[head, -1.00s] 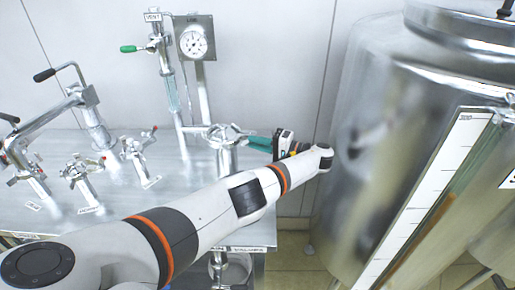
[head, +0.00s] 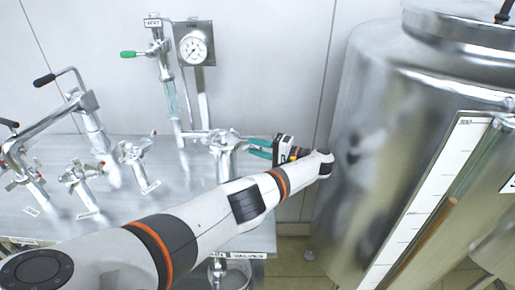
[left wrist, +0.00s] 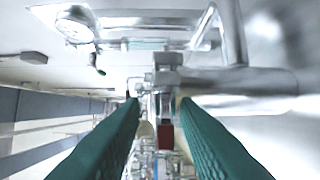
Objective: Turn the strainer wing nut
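The strainer (head: 225,150) is a polished metal body with a fitting on its top, standing at the right end of the steel bench. The wing nut is too small to make out clearly in the head view. My left gripper (head: 250,147) is just right of the strainer top, its teal fingers pointing left at it. In the left wrist view the two fingers (left wrist: 158,103) stand apart, with a metal piece (left wrist: 167,78), perhaps the wing nut, showing between and beyond the tips. I cannot tell whether they touch it. My right gripper is not in view.
A large steel tank (head: 390,150) stands close to the right of my left wrist. A pressure gauge (head: 194,48) and a green-handled valve (head: 134,54) rise behind the strainer. Several small valves and a black-handled lever (head: 62,78) stand on the bench (head: 170,215) at left.

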